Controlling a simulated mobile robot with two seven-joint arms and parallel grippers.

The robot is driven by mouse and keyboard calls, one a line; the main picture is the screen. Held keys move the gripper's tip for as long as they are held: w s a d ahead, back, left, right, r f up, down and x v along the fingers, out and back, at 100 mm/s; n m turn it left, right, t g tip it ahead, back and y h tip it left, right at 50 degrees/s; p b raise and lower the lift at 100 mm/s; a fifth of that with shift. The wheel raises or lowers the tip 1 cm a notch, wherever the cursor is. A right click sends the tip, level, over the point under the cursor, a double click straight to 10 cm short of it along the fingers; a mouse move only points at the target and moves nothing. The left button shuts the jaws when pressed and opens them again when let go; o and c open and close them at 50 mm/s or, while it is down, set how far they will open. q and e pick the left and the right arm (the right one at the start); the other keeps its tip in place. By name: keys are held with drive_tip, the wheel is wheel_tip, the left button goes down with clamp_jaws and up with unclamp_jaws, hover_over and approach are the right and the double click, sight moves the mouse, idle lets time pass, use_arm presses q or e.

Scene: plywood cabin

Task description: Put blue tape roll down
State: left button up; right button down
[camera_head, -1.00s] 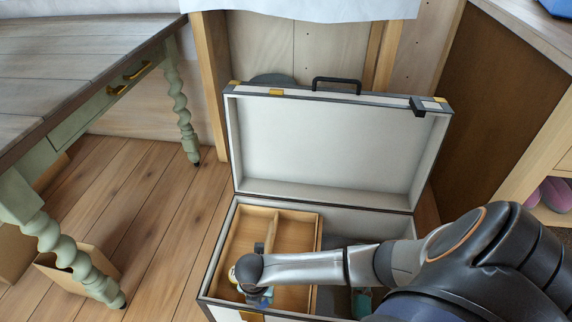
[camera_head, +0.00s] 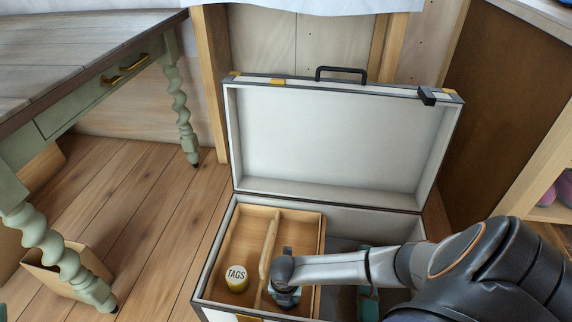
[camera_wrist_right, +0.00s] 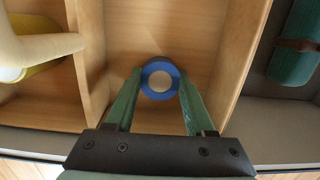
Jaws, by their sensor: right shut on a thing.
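The blue tape roll (camera_wrist_right: 160,78) is between the two green fingers of my right gripper (camera_wrist_right: 160,92) in the right wrist view, and they are shut on it. In the head view my right gripper (camera_head: 285,294) reaches down into the right compartment of a wooden tray (camera_head: 238,228) inside the open suitcase (camera_head: 212,262). The compartment floor shows around the roll; whether the roll touches it I cannot tell. The arm hides most of the roll in the head view. My left gripper is not in view.
A round TAGS container (camera_head: 236,278) sits in the tray's left compartment, beside the wooden divider (camera_head: 268,244). A teal thing (camera_wrist_right: 298,42) lies in the suitcase right of the tray. The suitcase lid (camera_head: 340,140) stands open behind. A green-legged table (camera_head: 75,60) is at left.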

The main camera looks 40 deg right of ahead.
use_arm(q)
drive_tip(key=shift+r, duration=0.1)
use_arm(e)
drive_tip(key=shift+r, duration=0.1)
drive_tip(key=shift+c, duration=1.3)
unclamp_jaws()
use_arm(q)
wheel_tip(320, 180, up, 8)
drive_tip(key=p, duration=0.7)
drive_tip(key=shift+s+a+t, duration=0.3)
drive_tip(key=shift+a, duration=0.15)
use_arm(e)
wheel_tip(320, 180, up, 12)
drive_tip(key=a, duration=0.1)
drive_tip(key=shift+s, duration=0.45)
